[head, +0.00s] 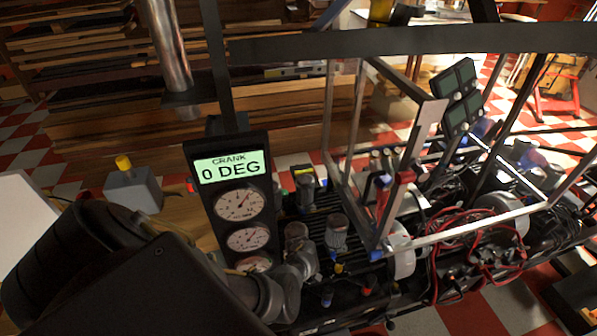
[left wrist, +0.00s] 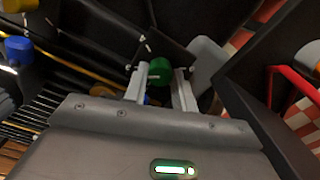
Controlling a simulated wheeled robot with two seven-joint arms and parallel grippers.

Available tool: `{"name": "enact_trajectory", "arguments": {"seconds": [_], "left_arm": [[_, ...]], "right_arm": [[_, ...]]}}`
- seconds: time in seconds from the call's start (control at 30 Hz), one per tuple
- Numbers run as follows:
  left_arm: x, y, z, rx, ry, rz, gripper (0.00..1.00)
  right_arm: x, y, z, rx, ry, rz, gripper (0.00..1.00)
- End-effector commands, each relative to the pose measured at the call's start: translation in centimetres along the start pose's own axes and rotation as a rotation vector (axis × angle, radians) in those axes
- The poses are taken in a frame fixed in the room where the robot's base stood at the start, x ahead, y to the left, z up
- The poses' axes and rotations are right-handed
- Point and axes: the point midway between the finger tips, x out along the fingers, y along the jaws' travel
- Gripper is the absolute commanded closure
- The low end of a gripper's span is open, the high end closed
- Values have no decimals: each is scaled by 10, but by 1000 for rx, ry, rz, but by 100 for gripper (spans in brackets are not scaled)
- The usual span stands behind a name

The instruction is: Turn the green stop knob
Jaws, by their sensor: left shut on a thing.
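The green stop knob (left wrist: 159,71) shows in the left wrist view as a round green cap in front of a dark plate. My left gripper (left wrist: 161,84) has its two light grey fingers on either side of the knob and is shut on it. In the head view the knob is hidden behind my left arm and the gauge panel, and the left gripper's fingers do not show. My right gripper is in neither view.
A gauge panel (head: 233,170) reading "CRANK 0 DEG" stands beside my arm. A clear-windowed frame (head: 425,125) and red wiring (head: 455,235) lie to the right. A grey box with a yellow knob (head: 133,188) stands at the left. A dark beam (head: 400,42) crosses above.

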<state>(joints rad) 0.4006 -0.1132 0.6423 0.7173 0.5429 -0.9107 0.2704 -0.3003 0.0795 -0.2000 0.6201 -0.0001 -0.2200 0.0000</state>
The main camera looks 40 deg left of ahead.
Motion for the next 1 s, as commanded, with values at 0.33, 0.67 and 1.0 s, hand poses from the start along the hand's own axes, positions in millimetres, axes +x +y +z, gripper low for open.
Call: {"name": "enact_trajectory", "arguments": {"seconds": [0.33, 0.67, 1.0], "left_arm": [[0, 0, 0, 0, 0, -1, 67], [0, 0, 0, -1, 0, 0, 51], [-41, 0, 0, -1, 2, 2, 51]], "right_arm": [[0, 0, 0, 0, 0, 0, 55], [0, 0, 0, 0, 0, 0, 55], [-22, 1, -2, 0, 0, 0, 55]]}}
